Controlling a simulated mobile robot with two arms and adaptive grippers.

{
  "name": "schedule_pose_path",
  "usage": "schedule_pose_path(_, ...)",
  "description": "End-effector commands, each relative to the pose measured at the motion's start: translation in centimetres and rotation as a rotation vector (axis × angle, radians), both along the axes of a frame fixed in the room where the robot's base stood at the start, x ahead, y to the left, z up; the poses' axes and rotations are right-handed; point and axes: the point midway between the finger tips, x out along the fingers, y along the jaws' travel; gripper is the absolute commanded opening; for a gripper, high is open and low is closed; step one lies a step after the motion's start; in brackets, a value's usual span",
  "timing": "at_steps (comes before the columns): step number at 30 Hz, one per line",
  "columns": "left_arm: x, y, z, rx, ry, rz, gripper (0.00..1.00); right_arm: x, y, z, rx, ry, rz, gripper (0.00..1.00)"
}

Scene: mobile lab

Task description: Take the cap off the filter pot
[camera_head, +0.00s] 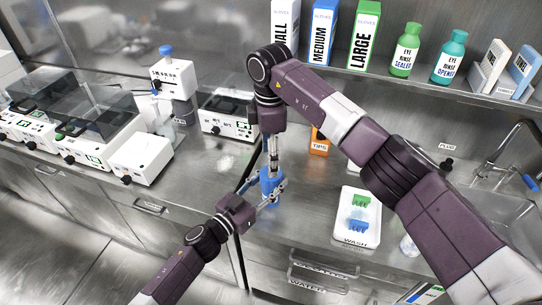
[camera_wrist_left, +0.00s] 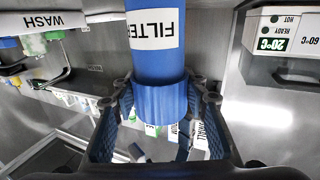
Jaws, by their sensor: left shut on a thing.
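The filter pot (camera_wrist_left: 158,45) is a blue cylinder with a white FILTER label; it also shows in the head view (camera_head: 268,183) near the front of the bench. Its cap (camera_wrist_left: 160,104) appears as a wider, ribbed blue band at one end. My left gripper (camera_head: 272,193) reaches in from the lower left; in the left wrist view its fingers (camera_wrist_left: 160,112) close on both sides of the cap. My right gripper (camera_head: 273,158) points down just above the pot. Whether its fingers touch anything is too small to tell.
A white WASH tray (camera_head: 347,236) with green and blue items stands to the right of the pot. An orange TIPS box (camera_head: 319,145) is behind. White instruments (camera_head: 142,157) line the bench at left, a sink (camera_head: 497,205) is at right. Boxes and bottles fill the shelf.

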Motion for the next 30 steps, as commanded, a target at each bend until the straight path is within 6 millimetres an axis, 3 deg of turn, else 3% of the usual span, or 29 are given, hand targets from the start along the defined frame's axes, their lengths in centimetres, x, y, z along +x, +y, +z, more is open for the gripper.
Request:
schedule_pose_path(6, 0.0, 0.0, 0.0, 0.001, 0.001, 0.001, 0.0, 0.0, 0.0, -0.1, 0.003, 0.002, -0.424, 0.59)
schedule_pose_path(13, 0.0, 0.0, 0.0, 0.001, 0.001, 0.001, 0.0, -0.1, -0.2, -0.1, 0.002, 0.006, -0.753, 0.59)
schedule_pose_path(20, 0.0, 0.0, 0.0, 0.001, 0.001, 0.001, 0.0, -0.1, -0.2, -0.6, 0.0, 0.007, -0.872, 0.59)
schedule_pose_path(30, 0.0, 0.0, 0.0, 0.001, 0.001, 0.001, 0.0, -0.1, -0.2, -5.4, 0.0, 0.009, -0.877, 0.59)
